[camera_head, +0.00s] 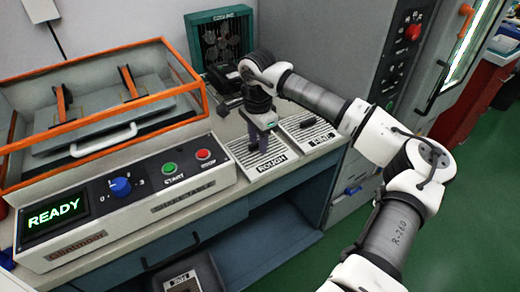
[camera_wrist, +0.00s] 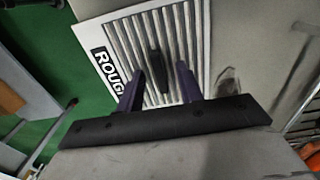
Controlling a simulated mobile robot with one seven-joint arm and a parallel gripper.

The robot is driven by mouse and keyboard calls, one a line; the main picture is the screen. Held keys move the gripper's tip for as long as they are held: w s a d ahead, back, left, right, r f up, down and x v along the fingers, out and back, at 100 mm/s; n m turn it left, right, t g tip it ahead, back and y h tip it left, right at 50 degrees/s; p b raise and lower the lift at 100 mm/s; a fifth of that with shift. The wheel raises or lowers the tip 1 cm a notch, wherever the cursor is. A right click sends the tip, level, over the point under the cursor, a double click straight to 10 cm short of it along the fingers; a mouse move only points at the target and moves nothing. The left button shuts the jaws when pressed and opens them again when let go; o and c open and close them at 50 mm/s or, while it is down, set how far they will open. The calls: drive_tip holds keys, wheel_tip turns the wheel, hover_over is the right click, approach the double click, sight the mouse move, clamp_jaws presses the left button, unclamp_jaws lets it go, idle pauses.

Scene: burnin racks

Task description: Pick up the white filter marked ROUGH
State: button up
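The white filter marked ROUGH (camera_head: 272,166) lies flat on the counter, right of the control panel. It has dark ribs and a black label strip; the wrist view shows it close up (camera_wrist: 206,40). A black upright handle (camera_wrist: 158,66) stands in its middle. My gripper (camera_head: 263,146) points down just over this filter. In the wrist view its two purple fingers (camera_wrist: 160,80) are apart, one on each side of the handle, with gaps showing. Whether the fingertips are level with the handle I cannot tell.
A second white ribbed filter (camera_head: 318,136) with a dark handle lies just right. A grey machine with an orange-framed lid (camera_head: 95,85) and READY display (camera_head: 55,211) stands left. A green fan unit (camera_head: 222,45) is behind; a grey cabinet (camera_head: 385,45) stands right.

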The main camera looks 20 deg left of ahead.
drive_tip(key=shift+f, duration=0.15)
clamp_jaws()
idle(0.4)
